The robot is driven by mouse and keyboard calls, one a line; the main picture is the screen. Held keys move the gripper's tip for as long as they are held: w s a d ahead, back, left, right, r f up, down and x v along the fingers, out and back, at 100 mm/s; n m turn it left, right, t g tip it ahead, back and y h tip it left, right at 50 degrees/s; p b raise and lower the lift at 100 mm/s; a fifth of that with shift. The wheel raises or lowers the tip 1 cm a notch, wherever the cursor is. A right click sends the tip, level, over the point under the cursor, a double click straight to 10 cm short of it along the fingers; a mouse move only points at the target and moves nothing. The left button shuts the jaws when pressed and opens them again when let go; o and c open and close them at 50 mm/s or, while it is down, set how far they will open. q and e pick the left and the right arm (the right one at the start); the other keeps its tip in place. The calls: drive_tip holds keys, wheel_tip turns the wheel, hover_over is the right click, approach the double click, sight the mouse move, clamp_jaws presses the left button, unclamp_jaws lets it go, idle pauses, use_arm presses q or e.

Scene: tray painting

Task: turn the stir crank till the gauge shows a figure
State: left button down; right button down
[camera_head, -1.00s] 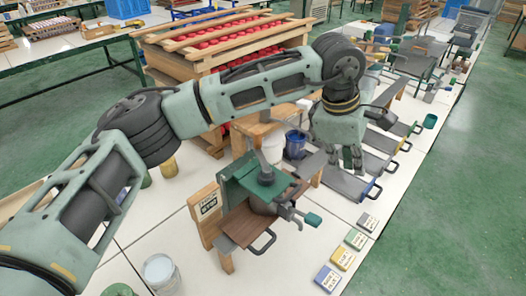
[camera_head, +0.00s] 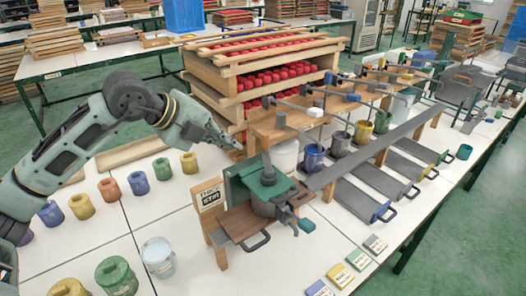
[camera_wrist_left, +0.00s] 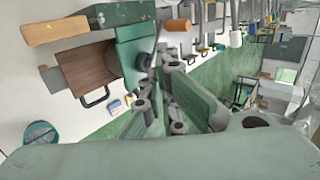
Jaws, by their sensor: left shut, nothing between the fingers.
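The stir station has a green housing (camera_head: 250,178) with a grey pot (camera_head: 264,206) under it. Its crank sticks out at the front right and ends in a green grip (camera_head: 306,225). A wooden board with a white lettered plate (camera_head: 210,196) stands at its left; the small lettering is hard to read, and I see no clear figure on it. My left gripper (camera_head: 234,144) is behind and left of the housing, apart from the crank, shut and empty. In the left wrist view its fingers (camera_wrist_left: 172,95) show beside the green housing (camera_wrist_left: 132,52). My right gripper is out of view.
A wooden crate of red items (camera_head: 270,80) stands behind. Several paint pots, such as a blue one (camera_head: 313,157), stand under the wooden rack at right. Grey handled trays (camera_head: 358,200) lie along the right. Several coloured jars (camera_head: 138,183) stand at left. Labelled blocks (camera_head: 340,275) lie in front.

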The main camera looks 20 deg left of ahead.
use_arm(q)
drive_tip(key=shift+n, duration=0.3)
drive_tip(key=p+x, duration=0.2)
drive_tip(key=x, duration=0.2)
drive_tip(key=w+r+p+x, duration=0.1)
drive_tip(key=x, duration=0.2)
drive_tip(key=p+x, duration=0.2)
drive_tip(key=x, duration=0.2)
drive_tip(key=shift+w+d+f+p, duration=0.1)
drive_tip(key=shift+w+d+p, duration=0.2)
drive_tip(key=shift+w, duration=0.1)
drive_tip(key=shift+w+d+f, duration=0.15)
drive_tip(key=shift+w+d, duration=0.15)
drive_tip(key=shift+w, duration=0.15)
